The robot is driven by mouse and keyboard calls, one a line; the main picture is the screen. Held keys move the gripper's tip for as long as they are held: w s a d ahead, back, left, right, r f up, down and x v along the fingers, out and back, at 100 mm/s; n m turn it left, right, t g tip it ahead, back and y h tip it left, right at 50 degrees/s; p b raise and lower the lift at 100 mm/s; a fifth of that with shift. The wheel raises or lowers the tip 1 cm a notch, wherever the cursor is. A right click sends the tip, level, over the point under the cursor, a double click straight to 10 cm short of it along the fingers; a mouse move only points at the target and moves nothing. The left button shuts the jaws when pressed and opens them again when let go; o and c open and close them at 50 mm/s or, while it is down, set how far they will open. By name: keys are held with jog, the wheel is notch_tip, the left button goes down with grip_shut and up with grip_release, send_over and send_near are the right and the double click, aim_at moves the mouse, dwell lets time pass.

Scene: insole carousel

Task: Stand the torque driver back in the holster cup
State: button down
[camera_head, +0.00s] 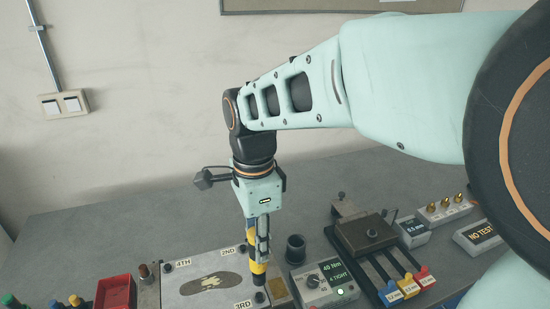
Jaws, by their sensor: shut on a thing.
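My gripper (263,248) points straight down and is shut on the torque driver (258,269), an upright slim tool with a yellow band and a dark lower end. The driver's lower end is at the right side of the plate near the 3RD label; I cannot tell whether it touches the plate. The holster cup (295,249), a dark round cup, stands to the right of the driver, apart from it. It looks empty, though its depth is hidden.
A labelled metal plate (190,272) bears an insole shape. A torque control box (326,284) stands in front of the cup. A press-like fixture (366,233) with coloured tags stands right. A red bin (115,292) is left. The table's back left (90,230) is clear.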

jog(key=w+d+p, duration=0.2)
jog(key=w+d, duration=0.2)
jog(key=w, duration=0.4)
jog(key=w+d+p, duration=0.3)
jog(key=w+d, duration=0.1)
jog(key=w, duration=0.5)
jog(key=shift+d+f, duration=0.3)
jog(key=shift+f, duration=0.1)
jog(key=shift+f+b, duration=1.25)
jog(key=shift+f, duration=1.2)
notch_tip(320, 180, down, 6)
jog(key=b, duration=0.4)
jog(key=shift+f, duration=0.25)
